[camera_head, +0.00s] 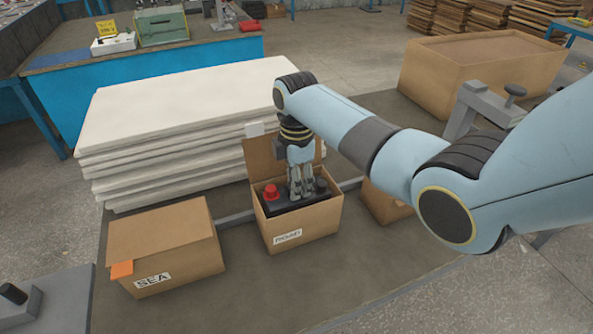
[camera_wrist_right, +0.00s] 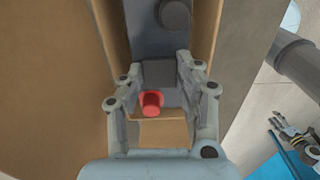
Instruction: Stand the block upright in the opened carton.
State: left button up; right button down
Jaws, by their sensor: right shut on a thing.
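The opened carton (camera_head: 313,228) stands in the middle of the head view, its flap raised at the back and a label on its front. The dark block (camera_head: 282,207) is inside it, with a red terminal and a black terminal facing up. Its top sits near the carton's rim; its lower part and the carton floor are hidden. My right gripper (camera_head: 301,191) reaches down into the carton and is shut on the block between the terminals. In the right wrist view, the block (camera_wrist_right: 143,42) shows between brown carton walls (camera_wrist_right: 88,60).
A closed carton labelled SEA (camera_head: 185,262) stands to the left, and another carton (camera_head: 385,204) is partly hidden behind my right arm. A stack of white slabs (camera_head: 185,105) lies behind. A large cardboard box (camera_head: 478,85) stands at the back right.

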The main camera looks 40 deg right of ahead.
jog(key=shift+w+f, duration=0.15)
jog(key=shift+f, duration=0.35)
dwell(0.3)
jog(key=c, duration=0.9)
grip_release()
jog(key=shift+s+a+f, duration=0.1)
jog(key=shift+s, duration=0.1)
notch_tip(320, 180, up, 13)
